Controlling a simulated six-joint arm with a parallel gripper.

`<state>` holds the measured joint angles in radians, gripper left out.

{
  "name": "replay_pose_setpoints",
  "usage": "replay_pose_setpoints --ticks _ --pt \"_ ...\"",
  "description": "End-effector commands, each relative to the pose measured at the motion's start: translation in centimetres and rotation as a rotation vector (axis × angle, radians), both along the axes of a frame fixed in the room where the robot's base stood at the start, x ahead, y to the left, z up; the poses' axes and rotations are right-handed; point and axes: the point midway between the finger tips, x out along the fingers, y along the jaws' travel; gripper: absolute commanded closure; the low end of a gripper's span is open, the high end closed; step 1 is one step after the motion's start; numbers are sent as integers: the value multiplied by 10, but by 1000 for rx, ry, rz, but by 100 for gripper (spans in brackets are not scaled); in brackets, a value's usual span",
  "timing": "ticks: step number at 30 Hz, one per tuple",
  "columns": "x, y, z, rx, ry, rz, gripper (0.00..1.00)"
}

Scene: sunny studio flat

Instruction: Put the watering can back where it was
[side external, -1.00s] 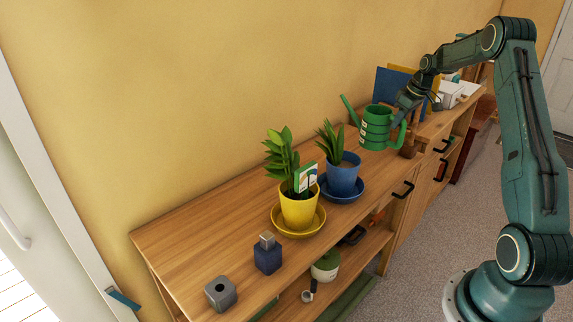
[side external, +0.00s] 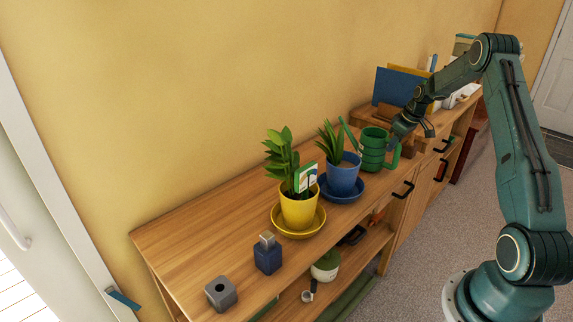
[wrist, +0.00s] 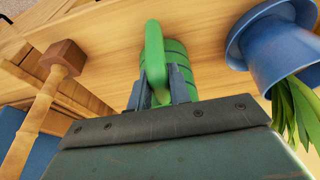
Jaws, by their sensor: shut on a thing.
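The green watering can (side external: 372,151) is upright at the wooden sideboard top, just right of the blue pot, its spout pointing up and left. Whether its base touches the wood is hard to tell. My gripper (side external: 394,143) is shut on its handle from the right. In the wrist view the green handle (wrist: 154,50) runs between the two fingers of my gripper (wrist: 158,90), with the ribbed can body (wrist: 177,60) behind it. The spout is hidden in the wrist view.
A blue pot (side external: 342,177) with a plant stands close left of the can; it also shows in the wrist view (wrist: 270,45). A yellow pot (side external: 298,209) stands further left. Blue folders (side external: 390,87) stand behind my gripper. The front-left sideboard top has free room around small items.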

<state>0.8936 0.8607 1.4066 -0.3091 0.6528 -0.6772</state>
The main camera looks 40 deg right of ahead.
Motion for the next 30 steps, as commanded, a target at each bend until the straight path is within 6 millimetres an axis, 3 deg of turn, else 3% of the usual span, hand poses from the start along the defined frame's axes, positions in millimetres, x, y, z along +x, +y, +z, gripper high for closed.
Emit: replay_pose_setpoints --ticks 15,16,19,30 --pt "1 -1 -8 -3 -3 0 100" --pt "0 0 -10 -1 0 0 78" --pt "0 0 -9 -1 0 0 59" --pt "0 0 -7 -1 -1 0 59"
